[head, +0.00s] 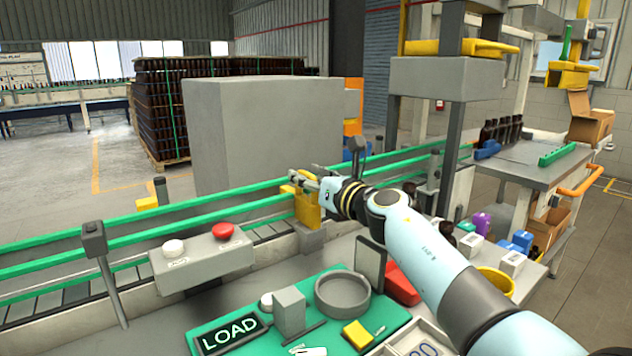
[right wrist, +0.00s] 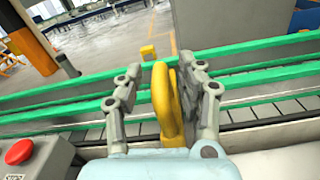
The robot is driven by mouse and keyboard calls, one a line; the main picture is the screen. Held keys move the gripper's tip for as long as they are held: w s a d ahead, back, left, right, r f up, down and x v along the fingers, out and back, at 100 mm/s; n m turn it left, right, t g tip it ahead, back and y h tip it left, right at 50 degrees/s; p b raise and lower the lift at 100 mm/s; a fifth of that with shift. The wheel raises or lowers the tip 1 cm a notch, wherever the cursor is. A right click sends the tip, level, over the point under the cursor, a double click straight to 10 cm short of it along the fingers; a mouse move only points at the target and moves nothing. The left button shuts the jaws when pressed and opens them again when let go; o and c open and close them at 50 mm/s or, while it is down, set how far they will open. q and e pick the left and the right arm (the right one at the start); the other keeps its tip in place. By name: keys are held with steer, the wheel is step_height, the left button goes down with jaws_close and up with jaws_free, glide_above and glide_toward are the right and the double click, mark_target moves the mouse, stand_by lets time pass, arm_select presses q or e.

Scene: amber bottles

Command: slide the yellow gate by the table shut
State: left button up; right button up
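The yellow gate (head: 307,211) is an upright yellow piece on a grey block beside the green-railed conveyor. My right gripper (head: 305,178) reaches its upper part from the right. In the right wrist view the yellow gate (right wrist: 167,105) stands between the two fingers of my right gripper (right wrist: 160,68). The fingers are spread: a gap shows between the left finger and the gate, while the right finger is close to it. I cannot tell whether the right finger touches. My left gripper is not in view.
A grey control box with a red button (head: 223,231) and a white button (head: 173,248) stands left of the gate. The conveyor's green rails (head: 190,205) run behind it. A green work mat (head: 400,318) with a grey ring (head: 343,312) lies in front. A large grey cabinet (head: 255,125) stands behind.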

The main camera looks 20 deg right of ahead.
steer(key=v, duration=1.1)
steer(key=shift+s+d, duration=0.15)
steer(key=shift+s, duration=0.15)
